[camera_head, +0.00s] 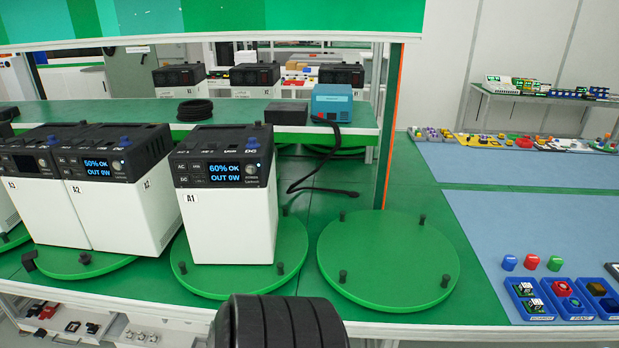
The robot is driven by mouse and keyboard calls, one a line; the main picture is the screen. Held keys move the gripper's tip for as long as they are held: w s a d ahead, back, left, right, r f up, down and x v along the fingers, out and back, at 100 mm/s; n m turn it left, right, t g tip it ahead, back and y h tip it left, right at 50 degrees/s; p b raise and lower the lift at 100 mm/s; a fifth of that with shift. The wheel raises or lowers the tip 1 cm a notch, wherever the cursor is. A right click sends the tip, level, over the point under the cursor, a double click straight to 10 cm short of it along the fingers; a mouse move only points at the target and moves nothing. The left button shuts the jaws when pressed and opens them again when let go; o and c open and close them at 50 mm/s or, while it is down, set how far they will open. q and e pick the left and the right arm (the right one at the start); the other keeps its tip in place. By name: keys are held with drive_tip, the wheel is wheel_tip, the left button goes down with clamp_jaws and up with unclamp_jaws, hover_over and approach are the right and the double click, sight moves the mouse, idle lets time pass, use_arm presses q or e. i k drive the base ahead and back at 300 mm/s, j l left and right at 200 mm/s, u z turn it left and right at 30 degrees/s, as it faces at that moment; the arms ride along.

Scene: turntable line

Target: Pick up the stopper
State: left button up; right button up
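No object is labelled as the stopper, and I cannot tell for sure which one it is. Small black pegs stand upright near the rim of the empty green turntable (385,255), including a front-left peg (343,277), a front-right peg (445,281) and a back-right peg (422,219). Similar pegs stand on the turntable (225,285) under the white power unit A1 (232,222). A small black block (29,260) sits at the left turntable's edge. Neither of my grippers can be made out; only a black ribbed part of mine shows at the bottom centre.
White units A2 (130,217) and A3 (45,211) stand at left. A black cable (318,190) hangs from the blue box (332,103) onto the table behind the turntables. Blue bins (530,299) and coloured caps (532,261) sit at right, with clear blue mat behind.

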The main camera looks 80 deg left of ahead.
sight(84, 258)
drive_tip(key=u, duration=4)
